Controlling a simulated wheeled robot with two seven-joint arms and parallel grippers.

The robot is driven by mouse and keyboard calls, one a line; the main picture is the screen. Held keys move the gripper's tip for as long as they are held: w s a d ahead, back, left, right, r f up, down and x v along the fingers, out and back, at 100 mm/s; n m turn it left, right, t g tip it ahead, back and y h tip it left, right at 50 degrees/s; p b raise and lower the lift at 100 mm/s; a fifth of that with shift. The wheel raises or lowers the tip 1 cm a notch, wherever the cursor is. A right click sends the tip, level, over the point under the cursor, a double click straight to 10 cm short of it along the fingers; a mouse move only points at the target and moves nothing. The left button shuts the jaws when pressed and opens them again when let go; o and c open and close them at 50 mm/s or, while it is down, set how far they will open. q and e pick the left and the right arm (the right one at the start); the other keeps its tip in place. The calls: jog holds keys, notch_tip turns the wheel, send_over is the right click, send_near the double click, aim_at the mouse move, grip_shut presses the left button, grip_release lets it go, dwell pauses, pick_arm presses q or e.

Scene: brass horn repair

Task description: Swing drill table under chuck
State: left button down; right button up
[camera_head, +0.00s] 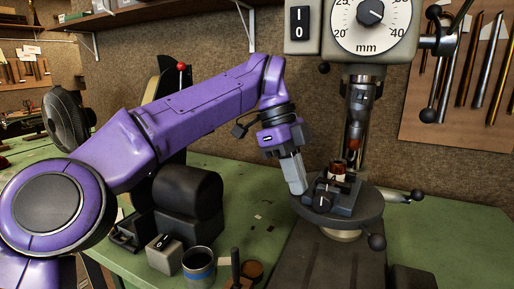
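The drill press's round dark table (368,214) sits low under the drill head, with a small dark vise (340,194) on it. A small brass-coloured piece (337,171) shows at the vise. The chuck (357,108) hangs above the table, slightly right of the vise, with a red-tipped part below it. My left gripper (298,188) points down at the table's left rim, beside the vise. Its pale fingers look close together, but the gap between them is hidden. I cannot tell whether it touches the table. My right gripper is out of view.
The drill head carries a dial (370,20) and a switch (299,22). Black-knobbed levers stick out at right and below the table. A blue-banded cup (198,265), a small switch box (164,254) and a dark machine (188,205) stand left. The green bench (455,235) is clear at right.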

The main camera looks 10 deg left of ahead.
pick_arm(q)
jog(key=shift+s+d+f, duration=0.1)
jog(key=shift+d+f, duration=0.05)
jog(key=shift+d, duration=0.05)
dwell(0.5)
jog(key=w+a+r+p, duration=0.2)
jog(key=a+r+p, duration=0.4)
jog(key=r, duration=0.3)
jog(key=shift+w+a+r+p, duration=0.25)
jog(key=shift+a+p, duration=0.15)
jog(key=shift+a, duration=0.35)
jog(key=shift+s+d, duration=0.1)
jog(key=shift+s, duration=0.05)
